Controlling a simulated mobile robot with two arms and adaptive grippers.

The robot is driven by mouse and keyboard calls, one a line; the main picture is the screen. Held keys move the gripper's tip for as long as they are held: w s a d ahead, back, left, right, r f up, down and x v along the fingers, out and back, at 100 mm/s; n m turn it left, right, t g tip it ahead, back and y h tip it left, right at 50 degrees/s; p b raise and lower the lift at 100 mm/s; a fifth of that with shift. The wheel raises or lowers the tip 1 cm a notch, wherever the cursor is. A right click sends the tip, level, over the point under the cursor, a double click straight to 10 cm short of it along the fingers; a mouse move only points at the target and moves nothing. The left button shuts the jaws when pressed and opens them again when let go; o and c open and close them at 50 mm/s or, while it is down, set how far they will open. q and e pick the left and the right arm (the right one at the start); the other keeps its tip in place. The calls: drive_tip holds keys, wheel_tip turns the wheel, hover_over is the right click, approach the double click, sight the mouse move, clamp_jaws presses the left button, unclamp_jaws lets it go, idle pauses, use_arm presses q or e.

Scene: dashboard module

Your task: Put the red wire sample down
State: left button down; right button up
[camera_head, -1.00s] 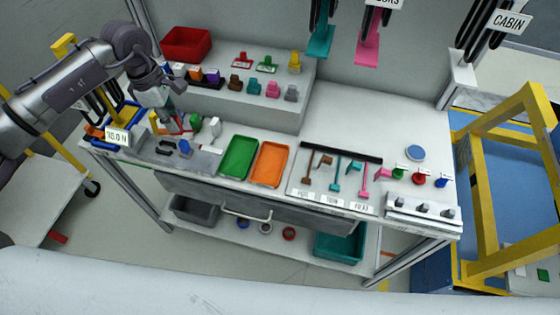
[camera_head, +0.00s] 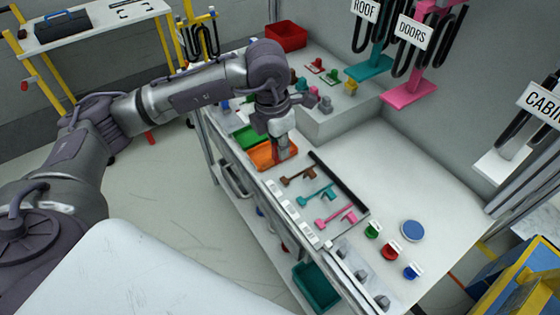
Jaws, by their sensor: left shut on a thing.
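My left gripper (camera_head: 282,150) points down over the orange tray (camera_head: 262,158) on the workbench. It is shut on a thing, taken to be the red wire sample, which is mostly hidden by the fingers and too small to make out. I cannot tell whether it touches the tray. The green tray (camera_head: 247,138) lies just beyond, partly behind the gripper. My right gripper is not in view.
Brown, teal and pink tools (camera_head: 318,194) lie beside a black bar (camera_head: 338,183). Green, red and blue knob-like parts (camera_head: 390,251) and a blue disc (camera_head: 412,231) stand nearer the front right. A red bin (camera_head: 287,36) stands at the back. The bench's right middle is clear.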

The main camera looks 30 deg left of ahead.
use_arm(q)
drive_tip(key=w+a+f+b, duration=0.1)
drive_tip(key=w+a+f, duration=0.1)
drive_tip(key=w, duration=0.1)
drive_tip(key=w+a+f+b, duration=0.2)
drive_tip(key=w, duration=0.1)
drive_tip(key=w+a+f+b, duration=0.2)
drive_tip(key=w+f, duration=0.1)
drive_tip(key=shift+a, duration=0.2)
drive_tip(key=shift+w+a, duration=0.1)
drive_tip(key=shift+a, duration=0.05)
drive_tip(key=shift+a+f+b, duration=0.1)
drive_tip(key=shift+f+b, duration=0.2)
drive_tip(key=shift+b, duration=0.15)
drive_tip(key=shift+w+f+b, duration=0.1)
drive_tip(key=shift+f+b, duration=1)
drive_tip(key=shift+f, duration=0.6)
drive_tip(key=shift+f, duration=0.2)
drive_tip(key=c, duration=1.1)
unclamp_jaws()
